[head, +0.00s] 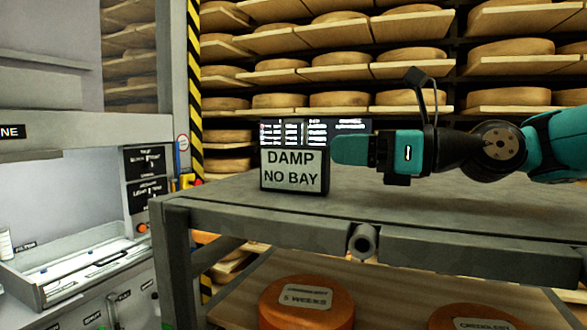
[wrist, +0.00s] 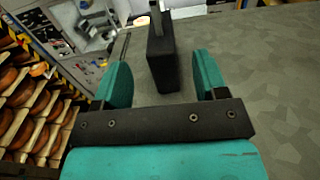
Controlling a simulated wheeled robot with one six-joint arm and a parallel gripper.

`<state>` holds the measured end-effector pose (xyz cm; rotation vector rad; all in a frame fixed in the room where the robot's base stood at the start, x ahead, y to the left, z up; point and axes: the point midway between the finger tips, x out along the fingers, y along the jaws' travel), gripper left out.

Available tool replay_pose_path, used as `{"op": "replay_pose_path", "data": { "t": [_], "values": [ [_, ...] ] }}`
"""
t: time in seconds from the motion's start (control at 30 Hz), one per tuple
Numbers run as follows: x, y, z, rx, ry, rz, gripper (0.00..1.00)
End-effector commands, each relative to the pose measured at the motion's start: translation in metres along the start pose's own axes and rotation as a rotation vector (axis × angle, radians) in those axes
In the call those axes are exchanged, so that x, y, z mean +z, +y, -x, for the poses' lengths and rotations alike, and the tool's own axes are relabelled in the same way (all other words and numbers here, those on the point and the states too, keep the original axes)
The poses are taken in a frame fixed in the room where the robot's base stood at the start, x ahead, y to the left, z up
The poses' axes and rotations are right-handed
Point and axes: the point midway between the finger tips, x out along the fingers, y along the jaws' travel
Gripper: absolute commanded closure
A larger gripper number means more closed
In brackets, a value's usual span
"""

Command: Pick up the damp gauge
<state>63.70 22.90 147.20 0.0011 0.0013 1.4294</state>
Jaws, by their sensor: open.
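The damp gauge (head: 291,171) is a dark box with a pale face reading "DAMP NO BAY". It stands upright on the grey table top, near its left front corner. My gripper (head: 350,150) is just to the right of it in the head view, with its teal fingers pointing left. In the wrist view, the gauge (wrist: 161,60) shows as a black block ahead, between the lines of the two fingers. My gripper (wrist: 163,75) is open and empty, with a gap on each side of the block. Whether the fingertips overlap its near end is unclear.
The table (head: 400,215) is otherwise largely clear to the right. A dark panel with white text (head: 345,130) shows behind the gauge. Orange cheese wheels (head: 305,303) sit on the shelf below. Racks of cheese (head: 340,72) fill the back. A pale tray (head: 75,262) is at left.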

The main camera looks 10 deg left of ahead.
Motion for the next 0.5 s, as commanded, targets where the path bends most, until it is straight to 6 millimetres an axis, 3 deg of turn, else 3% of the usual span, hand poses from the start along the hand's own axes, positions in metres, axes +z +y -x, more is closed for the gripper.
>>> {"op": "replay_pose_path", "data": {
  "t": [0.1, 0.5],
  "values": [
    [-0.025, -0.001, 0.002, -0.002, 0.001, -0.005, 0.34],
    [-0.019, 0.001, -0.044, 0.004, 0.0, 0.0, 0.34]
  ]
}}
